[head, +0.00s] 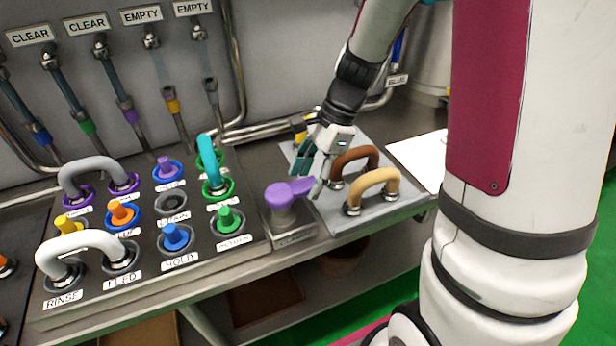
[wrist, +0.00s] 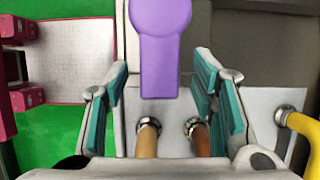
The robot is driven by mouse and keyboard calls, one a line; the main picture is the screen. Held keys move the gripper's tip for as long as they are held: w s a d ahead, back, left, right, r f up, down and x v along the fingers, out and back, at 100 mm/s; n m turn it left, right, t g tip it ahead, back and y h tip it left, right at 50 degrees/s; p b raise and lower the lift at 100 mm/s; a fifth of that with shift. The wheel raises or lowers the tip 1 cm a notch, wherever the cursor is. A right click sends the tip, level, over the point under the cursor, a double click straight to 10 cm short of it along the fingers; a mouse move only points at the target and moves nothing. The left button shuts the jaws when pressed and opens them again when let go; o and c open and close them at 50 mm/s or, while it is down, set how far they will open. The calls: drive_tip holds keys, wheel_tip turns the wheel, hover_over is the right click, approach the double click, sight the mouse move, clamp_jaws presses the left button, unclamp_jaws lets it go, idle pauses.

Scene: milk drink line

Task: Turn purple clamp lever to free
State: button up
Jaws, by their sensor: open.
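The purple clamp lever (head: 290,189) sits on a grey round post on a small labelled base beside the panel. Its handle points right, toward my gripper, in the head view. In the wrist view the purple lever (wrist: 163,45) lies at top centre, its narrow end reaching down between the open fingers. My gripper (head: 318,172) is open, its teal-padded fingers pointing down near the lever's handle end. In the wrist view the gripper (wrist: 165,95) has one finger on each side of the lever's line, with gaps on both sides. I cannot tell the height gap.
A brown loop (head: 355,163) and a tan loop (head: 373,188) stand on a grey plate (head: 345,226) close to my gripper. Left of the lever is a panel of pipe loops and coloured plugs, including a cyan loop (head: 211,162) and a green plug (head: 230,221).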

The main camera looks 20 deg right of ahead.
drive_tip(key=shift+a+f, duration=0.1)
drive_tip(key=shift+f, duration=0.1)
clamp_jaws()
